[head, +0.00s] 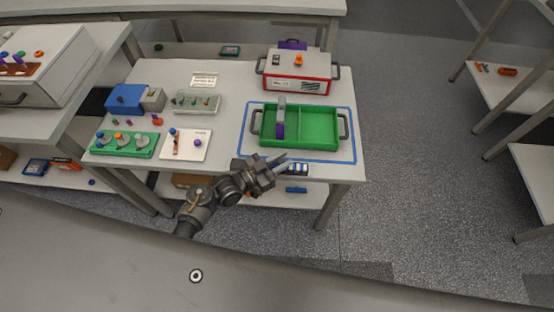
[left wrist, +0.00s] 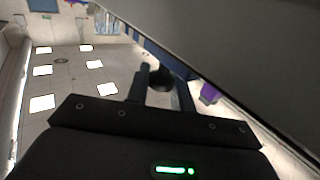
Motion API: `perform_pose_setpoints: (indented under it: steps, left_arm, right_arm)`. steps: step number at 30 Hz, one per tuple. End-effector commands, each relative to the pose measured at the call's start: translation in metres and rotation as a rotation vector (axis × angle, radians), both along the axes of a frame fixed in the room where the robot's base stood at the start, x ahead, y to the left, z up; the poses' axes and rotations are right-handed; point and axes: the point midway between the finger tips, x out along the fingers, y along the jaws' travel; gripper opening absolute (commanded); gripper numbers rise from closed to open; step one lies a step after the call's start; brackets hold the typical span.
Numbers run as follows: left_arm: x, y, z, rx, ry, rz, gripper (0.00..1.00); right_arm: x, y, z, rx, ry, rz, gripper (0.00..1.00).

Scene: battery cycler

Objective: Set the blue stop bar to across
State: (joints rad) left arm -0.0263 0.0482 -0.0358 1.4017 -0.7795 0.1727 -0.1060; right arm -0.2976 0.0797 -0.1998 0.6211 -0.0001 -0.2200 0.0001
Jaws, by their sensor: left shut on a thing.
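My left gripper (head: 278,165) is at the table's front edge, just in front of the green tray. In the left wrist view its fingers (left wrist: 160,88) are shut on a dark, rounded thing (left wrist: 160,78), too dark to name. A white plate (head: 199,154) on the table carries a copper-coloured bar (head: 177,145), a blue knob (head: 172,131) and a purple knob (head: 197,142). I cannot pick out the blue stop bar for certain or tell how it is turned. My right gripper is not in view.
The two-part green tray (head: 321,125) holds an upright grey-and-purple piece (head: 280,130). Behind it stands a red-and-white box (head: 297,72). A green block with several knobs (head: 125,145) and a blue-grey unit (head: 127,98) are at left.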

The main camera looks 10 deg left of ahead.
Motion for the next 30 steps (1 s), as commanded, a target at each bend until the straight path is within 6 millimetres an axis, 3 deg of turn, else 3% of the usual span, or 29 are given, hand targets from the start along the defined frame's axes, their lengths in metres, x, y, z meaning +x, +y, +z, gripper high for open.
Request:
perform_pose_setpoints:
  steps: [2,3,8,19,30]
  left_arm:
    - [-0.001,-0.004,0.001,-0.005,-0.001,-0.008,0.00]
    - [-0.001,-0.004,0.001,-0.005,-0.001,-0.008,0.26]
    - [-0.001,-0.003,0.001,-0.004,0.000,-0.006,0.44]
    - [-0.007,0.006,-0.002,-0.001,0.001,-0.001,0.44]
    - [-0.055,0.055,-0.002,0.001,0.001,-0.004,0.44]
  right_arm:
    - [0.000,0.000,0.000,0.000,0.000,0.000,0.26]
    - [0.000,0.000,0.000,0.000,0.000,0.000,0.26]
    - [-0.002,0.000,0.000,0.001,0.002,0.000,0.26]
    - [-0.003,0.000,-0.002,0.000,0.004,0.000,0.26]
    - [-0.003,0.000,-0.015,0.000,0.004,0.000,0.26]
